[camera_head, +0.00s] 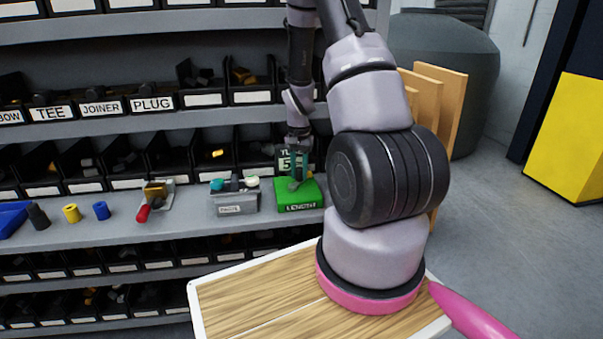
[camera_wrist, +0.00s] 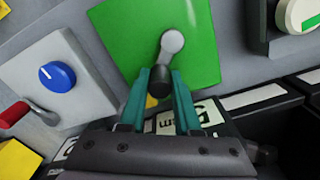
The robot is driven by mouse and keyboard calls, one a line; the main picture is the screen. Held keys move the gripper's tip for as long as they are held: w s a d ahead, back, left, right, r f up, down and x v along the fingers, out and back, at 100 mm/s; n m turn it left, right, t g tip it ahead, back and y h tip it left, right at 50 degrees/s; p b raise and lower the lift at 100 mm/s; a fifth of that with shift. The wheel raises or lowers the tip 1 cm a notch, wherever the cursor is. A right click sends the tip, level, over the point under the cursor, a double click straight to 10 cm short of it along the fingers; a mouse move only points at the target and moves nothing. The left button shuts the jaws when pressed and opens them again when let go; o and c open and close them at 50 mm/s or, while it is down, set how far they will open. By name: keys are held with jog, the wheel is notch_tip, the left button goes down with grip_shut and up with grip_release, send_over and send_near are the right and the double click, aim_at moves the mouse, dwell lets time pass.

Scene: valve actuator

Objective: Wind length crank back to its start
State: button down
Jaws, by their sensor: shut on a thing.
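The length crank shows in the wrist view as a short grey arm (camera_wrist: 171,43) with a black knob (camera_wrist: 158,86), on a green face. In that view the arm runs from its pivot down and slightly left to the knob. My gripper (camera_wrist: 160,80) has its two teal fingers shut on the knob, one on each side. In the head view the green box (camera_head: 306,191) labelled LENGTH stands on the shelf. My gripper (camera_head: 297,181) reaches down to it from above and hides most of the crank there. A dark sign (camera_head: 293,161) with a 5 stands behind.
Left of the green box is a grey box (camera_head: 234,203) with knobs. Further left is a red-handled crank (camera_head: 143,213). Black bins (camera_head: 209,97) fill the shelves behind and below. A wooden-topped surface (camera_head: 260,296) is in front. Loose coloured parts lie at the shelf's left.

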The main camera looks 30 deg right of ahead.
jog(key=n, duration=0.2)
jog(key=w+a+n, duration=0.1)
jog(key=shift+n, duration=0.4)
jog(key=shift+w+a+n, duration=0.2)
jog(key=shift+a+n, duration=0.05)
jog(key=shift+n, duration=0.6)
jog(key=shift+w+a+n, duration=0.2)
jog(key=shift+a+n, duration=0.05)
jog(key=shift+n, duration=0.6)
jog(key=c, duration=0.6)
grip_release()
notch_tip(320, 180, up, 11)
jog(key=shift+f, duration=0.1)
